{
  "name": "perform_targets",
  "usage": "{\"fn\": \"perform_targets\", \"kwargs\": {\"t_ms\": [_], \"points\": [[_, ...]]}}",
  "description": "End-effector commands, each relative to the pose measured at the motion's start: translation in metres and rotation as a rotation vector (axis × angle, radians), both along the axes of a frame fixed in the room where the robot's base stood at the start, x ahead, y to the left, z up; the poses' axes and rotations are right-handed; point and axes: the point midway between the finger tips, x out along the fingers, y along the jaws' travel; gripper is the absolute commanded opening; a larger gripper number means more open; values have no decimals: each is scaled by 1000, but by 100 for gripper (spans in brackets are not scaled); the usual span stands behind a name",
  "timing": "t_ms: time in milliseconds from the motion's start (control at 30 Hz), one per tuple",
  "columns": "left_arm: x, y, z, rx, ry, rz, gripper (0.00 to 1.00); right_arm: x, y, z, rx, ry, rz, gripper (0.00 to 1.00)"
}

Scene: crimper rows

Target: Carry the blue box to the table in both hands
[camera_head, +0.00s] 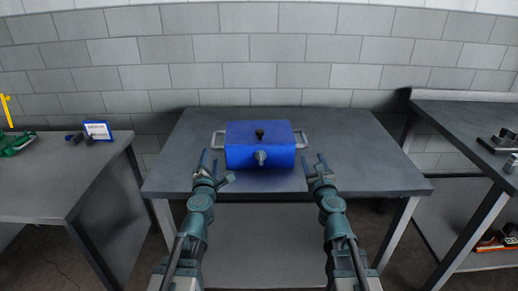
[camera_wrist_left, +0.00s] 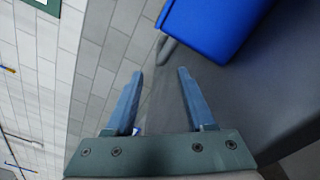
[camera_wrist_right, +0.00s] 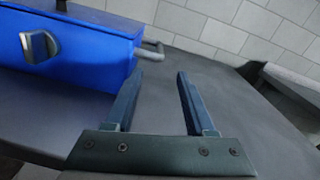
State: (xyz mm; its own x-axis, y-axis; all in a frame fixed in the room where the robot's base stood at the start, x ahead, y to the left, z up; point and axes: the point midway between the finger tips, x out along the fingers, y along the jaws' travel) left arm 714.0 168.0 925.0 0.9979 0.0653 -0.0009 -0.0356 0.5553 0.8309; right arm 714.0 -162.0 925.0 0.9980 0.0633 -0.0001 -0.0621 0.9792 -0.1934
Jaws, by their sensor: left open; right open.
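The blue box (camera_head: 245,153) sits on the grey middle table (camera_head: 350,150). It has a pale handle on its left side (camera_head: 217,140) and another on its right side (camera_head: 301,139). A dark knob tops its lid and a grey knob is on its front. My left gripper (camera_head: 209,163) is open and empty in front of the box's left end. My right gripper (camera_head: 315,165) is open and empty in front of its right end. The box also shows in the left wrist view (camera_wrist_left: 215,25) and the right wrist view (camera_wrist_right: 80,55). Neither gripper appears to touch it.
A left table (camera_head: 50,180) holds a green tool (camera_head: 16,145), a small framed card (camera_head: 97,130) and dark items. A right table (camera_head: 460,120) carries metal parts (camera_head: 503,138). A grey block wall stands behind. The middle table is clear beside the box.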

Motion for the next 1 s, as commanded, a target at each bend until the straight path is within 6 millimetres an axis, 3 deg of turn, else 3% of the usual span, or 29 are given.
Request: {"fn": "perform_targets", "kwargs": {"t_ms": [467,667,1000], "points": [[12,0,0,1,0,-1,55,12,1,0,-2,0,1,55],[38,2,0,1,0,-1,55,38,2,0,-2,0,1,55],[102,6,0,1,0,-1,55,102,7,0,-2,0,1,55]]}}
